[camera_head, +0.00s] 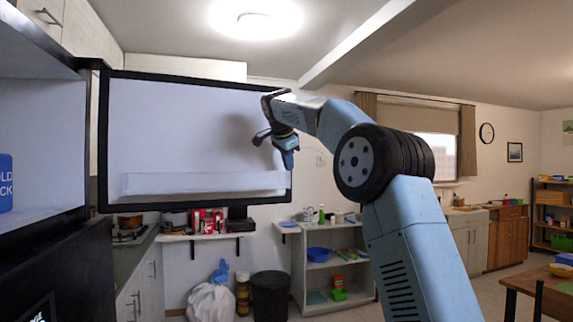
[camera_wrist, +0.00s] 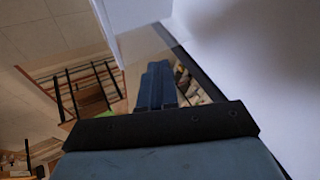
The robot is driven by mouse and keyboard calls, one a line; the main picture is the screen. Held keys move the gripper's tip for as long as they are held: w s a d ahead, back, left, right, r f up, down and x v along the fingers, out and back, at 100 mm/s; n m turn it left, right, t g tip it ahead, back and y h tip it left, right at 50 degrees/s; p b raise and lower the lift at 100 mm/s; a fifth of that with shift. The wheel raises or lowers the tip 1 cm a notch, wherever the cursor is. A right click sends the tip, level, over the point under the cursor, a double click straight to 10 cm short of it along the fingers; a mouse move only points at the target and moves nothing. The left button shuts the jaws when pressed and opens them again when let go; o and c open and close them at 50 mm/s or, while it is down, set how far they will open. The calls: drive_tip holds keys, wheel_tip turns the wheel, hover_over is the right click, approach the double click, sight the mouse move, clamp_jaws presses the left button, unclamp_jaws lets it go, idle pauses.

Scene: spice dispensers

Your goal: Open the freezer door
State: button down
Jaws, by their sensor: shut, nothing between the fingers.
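The freezer door (camera_head: 190,130) stands wide open, swung out from its hinge side at the left. Its white inner face with a low shelf bin (camera_head: 205,183) and a black rim shows in the camera_head view. The freezer compartment (camera_head: 45,130) is open at the left edge. My gripper (camera_head: 290,160) is shut and empty, at the inner side of the door near its free right edge. In the camera_wrist view the closed fingers (camera_wrist: 157,85) point along the door's white inner face (camera_wrist: 255,60). I cannot tell whether they touch it.
A blue pack (camera_head: 5,183) stands in the freezer compartment. Beyond the door are a white shelf unit (camera_head: 298,265), a black bin (camera_head: 271,295) and a white bag (camera_head: 212,302). A wooden table (camera_head: 540,290) stands at the lower right.

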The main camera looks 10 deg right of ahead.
drive_tip(key=v, duration=0.9)
drive_tip(key=s+d+f+n, duration=0.2)
drive_tip(key=s+d+n, duration=0.15)
drive_tip(key=s, duration=0.65)
drive_tip(key=s+d+f+n+y, duration=0.1)
drive_tip(key=s+d+f+n, duration=0.1)
drive_tip(key=s+f, duration=0.8)
drive_tip(key=s+d+f+n+y, duration=0.1)
drive_tip(key=s+d+f+n, duration=0.2)
drive_tip(key=s+f, duration=0.8)
drive_tip(key=s+d+f+n+g, duration=0.1)
drive_tip(key=s+d+f+n, duration=0.2)
drive_tip(key=s+f, duration=0.8)
drive_tip(key=s+n, duration=0.2)
drive_tip(key=s, duration=0.2)
drive_tip(key=shift+d+f+y, duration=0.2)
drive_tip(key=shift+f+y, duration=0.05)
drive_tip(key=shift+y, duration=0.15)
